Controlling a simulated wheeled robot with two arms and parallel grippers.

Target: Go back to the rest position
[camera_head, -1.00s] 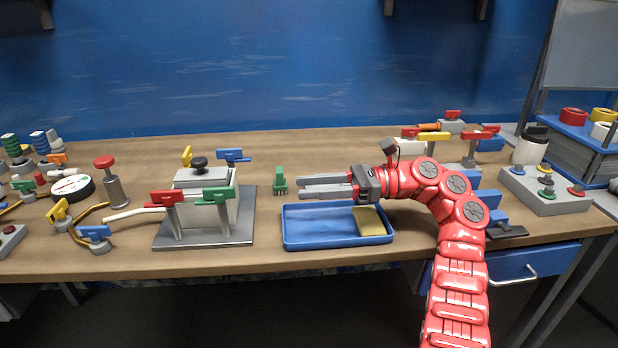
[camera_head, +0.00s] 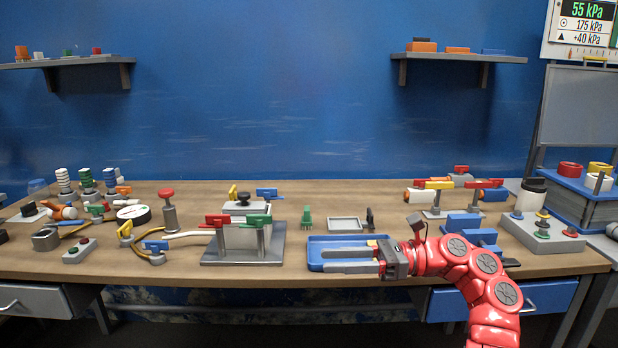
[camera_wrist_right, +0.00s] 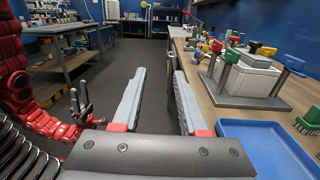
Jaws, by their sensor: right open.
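My right arm is red. In the head view my right gripper (camera_head: 320,259) points left across the blue tray (camera_head: 350,238). Its two grey fingers are apart with nothing between them. In the right wrist view the fingers (camera_wrist_right: 159,72) are also spread and empty, beside the table's front edge, with the blue tray (camera_wrist_right: 262,150) to their right. I cannot tell its exact height over the tray. My left arm is outside the head view. In the wrist view another red arm at the left ends in a small dark gripper (camera_wrist_right: 81,105), whose opening is unclear.
The electrolysis cell (camera_head: 243,203) stands on a grey plate left of the tray. A green comb-like piece (camera_head: 307,217) and a shallow grey tray (camera_head: 346,225) lie behind the tray. A grey button box (camera_head: 543,233) is at the right. Open floor (camera_wrist_right: 125,62) lies before the table.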

